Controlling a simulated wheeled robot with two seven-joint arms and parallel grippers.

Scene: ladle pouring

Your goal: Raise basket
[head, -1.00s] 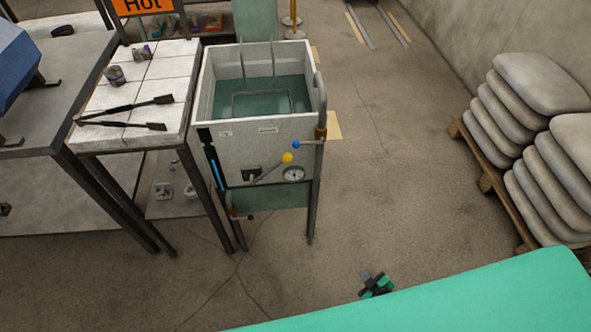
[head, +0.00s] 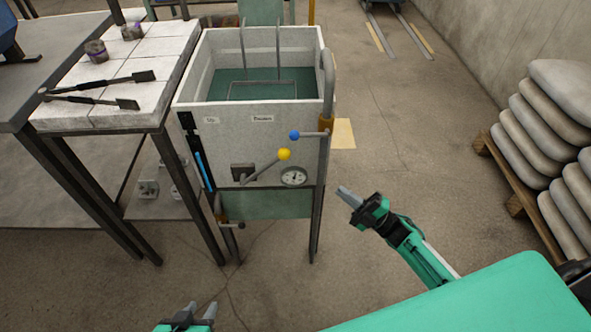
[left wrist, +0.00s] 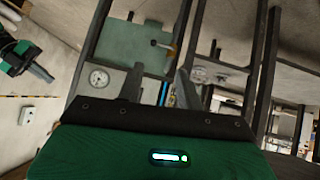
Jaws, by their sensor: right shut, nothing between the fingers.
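The basket (head: 262,83) is in the white tank (head: 245,128), low in the dark green liquid. Its thin frame and two upright rods (head: 279,48) show; the rest is hidden. A lever with a yellow ball (head: 284,154) and a lever with a blue ball (head: 294,135) are on the tank's front and right side. My right gripper (head: 345,192) is shut and empty, in front of and right of the tank. My left gripper (head: 205,311) is open and empty at the bottom edge; its spread fingers also show in the left wrist view (left wrist: 158,85), apart from the tank.
A gauge (head: 293,176) sits below the levers. Left of the tank, a white-topped table (head: 130,66) holds tongs (head: 110,80) and small cans. Stacked sacks (head: 555,120) lie on a pallet at the right. The floor between tank and pallet is clear.

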